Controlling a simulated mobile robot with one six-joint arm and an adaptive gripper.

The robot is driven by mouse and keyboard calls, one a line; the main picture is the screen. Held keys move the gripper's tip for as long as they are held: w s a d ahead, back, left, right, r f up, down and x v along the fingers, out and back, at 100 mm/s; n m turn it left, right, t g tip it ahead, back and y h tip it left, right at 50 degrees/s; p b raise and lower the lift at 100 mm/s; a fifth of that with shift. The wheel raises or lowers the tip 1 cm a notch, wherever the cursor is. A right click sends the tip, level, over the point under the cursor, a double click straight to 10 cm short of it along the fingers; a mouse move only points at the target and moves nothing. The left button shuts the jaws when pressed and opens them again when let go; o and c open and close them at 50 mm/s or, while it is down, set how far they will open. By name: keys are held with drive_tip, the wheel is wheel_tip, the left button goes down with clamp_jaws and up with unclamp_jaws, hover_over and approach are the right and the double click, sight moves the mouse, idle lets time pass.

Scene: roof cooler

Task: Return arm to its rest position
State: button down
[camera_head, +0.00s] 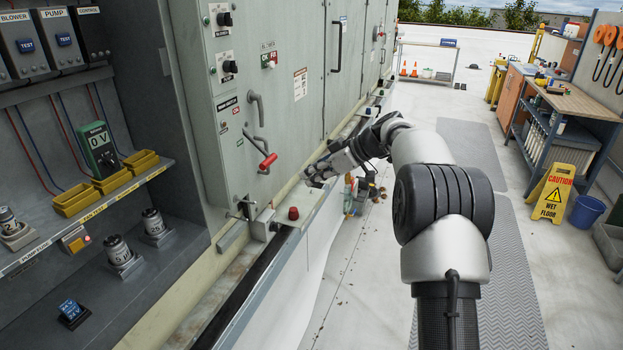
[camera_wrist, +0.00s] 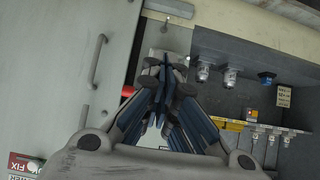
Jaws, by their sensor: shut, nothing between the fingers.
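My gripper (camera_head: 318,178) is in front of the grey cabinet (camera_head: 305,118), near its lower edge, to the right of a red-handled lever (camera_head: 268,161). In the wrist view my gripper (camera_wrist: 160,122) shows its fingers drawn together with nothing held between them. The red of the lever (camera_wrist: 127,91) shows just left of the fingers in that view. My arm reaches from the lower right of the head view toward the cabinet. Whether the gripper touches anything cannot be told; it appears apart from the cabinet face.
An open bay with yellow bins (camera_head: 74,200) and a green meter (camera_head: 98,150) lies left. A red knob (camera_head: 293,213) sits on the ledge below my gripper. A workbench (camera_head: 575,100), a yellow wet-floor sign (camera_head: 553,194) and a blue bucket (camera_head: 586,212) stand right. The floor between is mostly clear.

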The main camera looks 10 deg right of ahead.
drive_tip(key=shift+s, duration=0.15)
drive_tip(key=s+a+r+m+g+h, duration=0.1)
drive_tip(key=s+a+r+m+h, duration=0.2)
drive_tip(key=s, duration=0.8)
drive_tip(key=s+a+r+m+g+h, duration=0.1)
drive_tip(key=s+a+r+m, duration=0.3)
drive_tip(key=s, duration=0.6)
drive_tip(key=s+d+f+m+h, duration=0.2)
drive_tip(key=s+f, duration=0.1)
drive_tip(key=s, duration=1)
drive_tip(key=s+d+f+m+h, duration=0.1)
drive_tip(key=s+f, duration=0.3)
drive_tip(key=s, duration=1)
drive_tip(key=shift+d+m+t+h, duration=0.3)
drive_tip(key=shift+d+m+h, duration=0.1)
drive_tip(key=shift+h, duration=0.2)
